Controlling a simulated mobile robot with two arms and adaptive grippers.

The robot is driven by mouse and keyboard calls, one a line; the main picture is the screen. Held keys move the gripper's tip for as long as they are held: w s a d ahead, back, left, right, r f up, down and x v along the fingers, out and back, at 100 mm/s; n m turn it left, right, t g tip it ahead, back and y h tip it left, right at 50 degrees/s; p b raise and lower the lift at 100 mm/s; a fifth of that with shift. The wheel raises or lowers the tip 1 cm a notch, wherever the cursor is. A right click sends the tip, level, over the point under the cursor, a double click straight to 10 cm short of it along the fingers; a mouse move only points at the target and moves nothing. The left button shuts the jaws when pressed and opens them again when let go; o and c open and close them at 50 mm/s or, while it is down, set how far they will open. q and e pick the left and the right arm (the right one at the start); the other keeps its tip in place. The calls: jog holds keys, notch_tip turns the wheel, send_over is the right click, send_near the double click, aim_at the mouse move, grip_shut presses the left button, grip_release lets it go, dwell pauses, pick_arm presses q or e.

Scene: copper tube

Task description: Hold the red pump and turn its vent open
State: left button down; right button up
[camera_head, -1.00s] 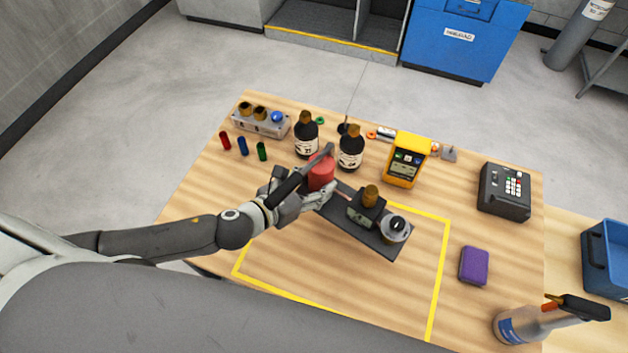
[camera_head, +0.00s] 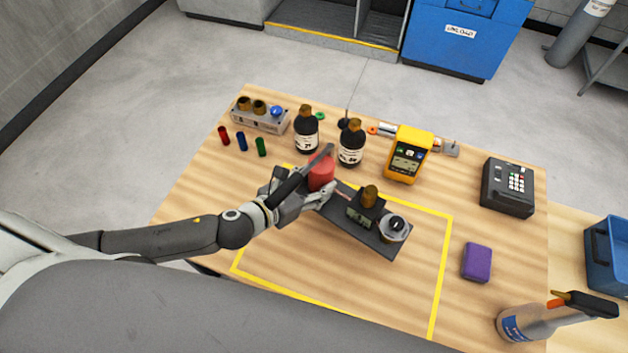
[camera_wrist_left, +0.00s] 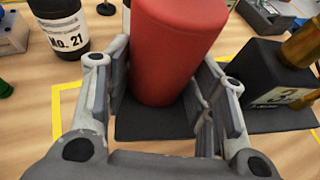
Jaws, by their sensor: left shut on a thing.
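The red pump (camera_head: 321,174) is an upright red cylinder at the left end of a dark base plate (camera_head: 345,231). In the left wrist view the red pump (camera_wrist_left: 172,50) stands between both fingers. My left gripper (camera_head: 312,190) is shut on it from the left; its fingers also show in the left wrist view (camera_wrist_left: 165,100). A dark block with a small display (camera_head: 362,212) and a brass cap stands mid-plate. A round white-and-black dial (camera_head: 394,228) is at the right end. I cannot tell which part is the vent. My right gripper is not in view.
Two dark bottles (camera_head: 306,130) (camera_head: 351,143) stand close behind the pump. A yellow meter (camera_head: 408,153), a keypad box (camera_head: 507,186), a purple block (camera_head: 477,262) and a spray bottle (camera_head: 520,322) are to the right. Bare table lies inside the yellow outline (camera_head: 440,270) in front.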

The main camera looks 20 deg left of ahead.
pick_arm(q)
jog(key=shift+w+d+f+b, duration=0.1)
jog(key=shift+w+f+b, duration=0.05)
jog(key=shift+f+b, duration=3.15)
jog(key=shift+f+p, duration=0.4)
jog(key=shift+f, duration=0.1)
dwell(0.4)
jog(key=shift+s+f, duration=0.2)
jog(key=shift+f, duration=0.15)
dwell(0.5)
